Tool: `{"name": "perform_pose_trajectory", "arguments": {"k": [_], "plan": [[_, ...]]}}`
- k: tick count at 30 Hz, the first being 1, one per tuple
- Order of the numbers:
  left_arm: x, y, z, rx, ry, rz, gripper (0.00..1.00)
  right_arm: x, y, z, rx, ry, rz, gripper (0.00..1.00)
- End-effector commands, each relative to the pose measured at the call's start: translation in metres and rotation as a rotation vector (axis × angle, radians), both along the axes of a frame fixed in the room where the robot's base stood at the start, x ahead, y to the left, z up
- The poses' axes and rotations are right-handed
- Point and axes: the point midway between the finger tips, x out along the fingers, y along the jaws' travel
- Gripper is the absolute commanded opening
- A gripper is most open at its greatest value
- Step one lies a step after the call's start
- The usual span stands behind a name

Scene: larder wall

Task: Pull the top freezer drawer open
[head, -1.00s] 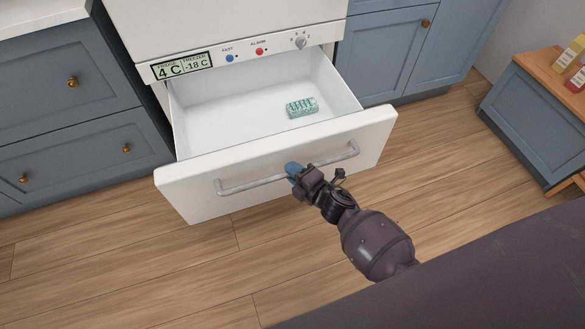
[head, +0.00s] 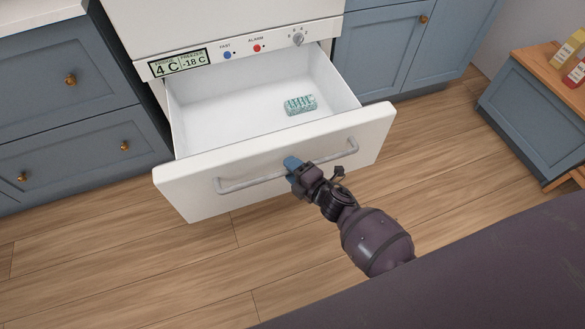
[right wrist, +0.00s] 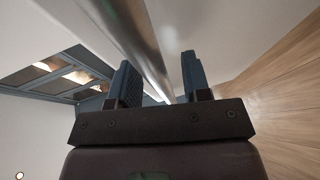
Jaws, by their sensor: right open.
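The top freezer drawer (head: 215,188) stands pulled well out from the white freezer, below the control panel. Its grey bar handle (head: 240,185) runs across the front. My right gripper (head: 291,163) is at the middle of the handle, its blue fingers by the bar. In the right wrist view the two fingers (right wrist: 160,85) are apart, and the bar (right wrist: 135,35) runs between or just beyond them; I cannot tell whether they touch it. My left gripper is not in view.
The control panel (head: 220,58) has a display, buttons and a knob. Blue cabinets (head: 60,90) stand left and right of the freezer. A wooden-topped unit (head: 545,75) with bottles is at the right. The wooden floor (head: 200,270) before the drawer is clear.

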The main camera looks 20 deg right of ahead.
Motion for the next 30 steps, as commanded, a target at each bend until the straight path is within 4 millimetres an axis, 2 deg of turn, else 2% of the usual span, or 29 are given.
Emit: {"name": "perform_pose_trajectory", "arguments": {"k": [5, 18, 24, 30], "plan": [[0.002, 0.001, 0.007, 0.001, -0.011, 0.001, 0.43, -0.014, -0.007, 0.006, 0.0, -0.002, -0.001, 0.44], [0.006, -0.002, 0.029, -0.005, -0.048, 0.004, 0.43, -0.078, -0.034, 0.019, -0.001, -0.004, -0.001, 0.44], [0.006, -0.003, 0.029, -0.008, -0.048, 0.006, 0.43, -0.094, -0.04, 0.02, 0.0, -0.002, -0.001, 0.44], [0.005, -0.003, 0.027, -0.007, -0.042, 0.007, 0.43, -0.097, -0.041, 0.019, 0.0, 0.0, -0.001, 0.44]]}}
